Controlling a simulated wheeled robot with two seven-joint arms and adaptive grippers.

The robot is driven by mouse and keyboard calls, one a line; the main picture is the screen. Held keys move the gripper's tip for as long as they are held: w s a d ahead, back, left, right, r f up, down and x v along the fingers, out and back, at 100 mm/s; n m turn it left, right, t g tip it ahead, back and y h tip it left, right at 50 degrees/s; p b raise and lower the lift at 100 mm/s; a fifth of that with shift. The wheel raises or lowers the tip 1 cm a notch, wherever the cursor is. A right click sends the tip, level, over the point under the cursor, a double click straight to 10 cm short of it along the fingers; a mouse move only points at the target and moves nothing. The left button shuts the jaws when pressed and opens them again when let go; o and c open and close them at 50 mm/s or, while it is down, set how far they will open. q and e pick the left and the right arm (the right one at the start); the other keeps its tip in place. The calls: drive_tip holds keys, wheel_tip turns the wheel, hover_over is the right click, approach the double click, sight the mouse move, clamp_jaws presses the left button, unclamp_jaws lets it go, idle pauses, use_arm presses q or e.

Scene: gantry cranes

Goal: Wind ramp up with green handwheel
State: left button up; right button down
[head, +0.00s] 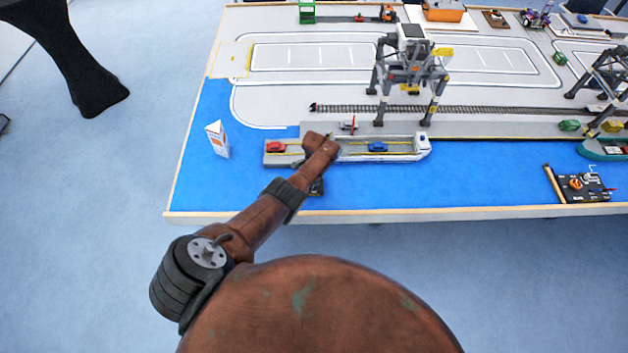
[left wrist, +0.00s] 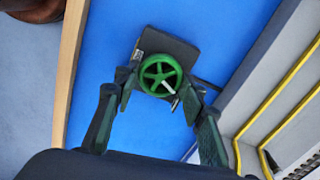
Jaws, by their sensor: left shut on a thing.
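The green handwheel (left wrist: 160,75) sits on a dark box (left wrist: 172,48) on the blue surface in the left wrist view. My left gripper (left wrist: 160,88) has one finger on each side of the wheel and is shut on it. In the head view my arm hides the handwheel and the gripper. The white ferry (head: 422,146) lies along the grey quay, with a blue car (head: 378,147) on its deck. A red car (head: 276,147) stands on the grey part left of my arm. I cannot make out the ramp; my arm covers the middle section. My right gripper is not in view.
A grey gantry crane (head: 410,70) stands on the quay behind the ferry. A black panel (head: 583,187) with small parts lies at right. The blue area between is clear.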

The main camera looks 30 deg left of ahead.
use_arm(q)
drive_tip(key=shift+m, duration=1.3)
drive_tip(key=shift+w+m, duration=0.1)
drive_tip(key=shift+m, duration=0.2)
drive_tip(key=o, duration=1.2)
drive_tip(key=shift+c, duration=0.2)
wheel_tip(320, 180, up, 12)
